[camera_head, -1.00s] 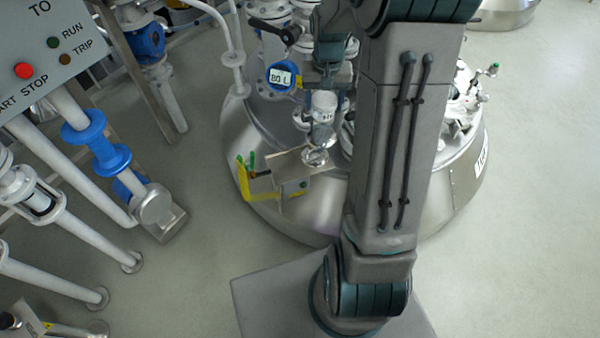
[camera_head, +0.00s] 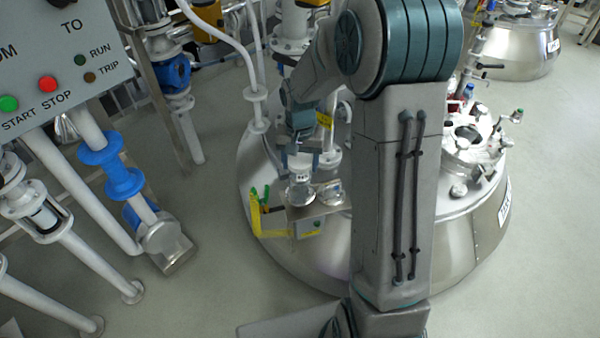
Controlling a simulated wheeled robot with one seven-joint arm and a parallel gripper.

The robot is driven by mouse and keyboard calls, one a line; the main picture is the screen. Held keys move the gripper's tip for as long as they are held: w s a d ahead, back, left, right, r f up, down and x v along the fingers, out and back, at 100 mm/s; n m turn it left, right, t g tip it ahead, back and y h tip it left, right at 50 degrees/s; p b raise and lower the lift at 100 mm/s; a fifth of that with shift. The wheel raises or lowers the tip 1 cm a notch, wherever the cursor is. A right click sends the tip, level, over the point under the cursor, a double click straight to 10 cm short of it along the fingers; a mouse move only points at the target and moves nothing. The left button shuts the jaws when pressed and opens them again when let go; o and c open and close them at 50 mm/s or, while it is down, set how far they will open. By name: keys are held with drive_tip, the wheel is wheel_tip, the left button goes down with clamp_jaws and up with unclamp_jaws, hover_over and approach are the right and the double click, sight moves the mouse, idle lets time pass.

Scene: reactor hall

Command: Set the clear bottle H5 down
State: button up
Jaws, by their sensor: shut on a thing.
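The clear bottle H5 (camera_head: 301,191) hangs upright below my gripper (camera_head: 299,160), which is shut on its white upper part. Its base is over or at the left part of a small metal shelf (camera_head: 297,213) on the side of the steel vessel. I cannot tell whether the base touches the shelf. A second clear, rounded piece (camera_head: 331,191) shows just right of the bottle, at the shelf's right part. The bottle's label is too small to read.
A yellow bracket (camera_head: 258,218) with green-tipped items stands at the shelf's left end. The large steel vessel (camera_head: 320,270) carries pipes and valves behind my gripper. A control panel (camera_head: 60,60) and white pipes with blue flanges (camera_head: 124,181) stand at left. Open floor lies between.

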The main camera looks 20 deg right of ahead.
sight(297, 180)
drive_tip(key=shift+f+b, duration=0.45)
drive_tip(key=shift+f, duration=1.5)
drive_tip(key=o, duration=1.4)
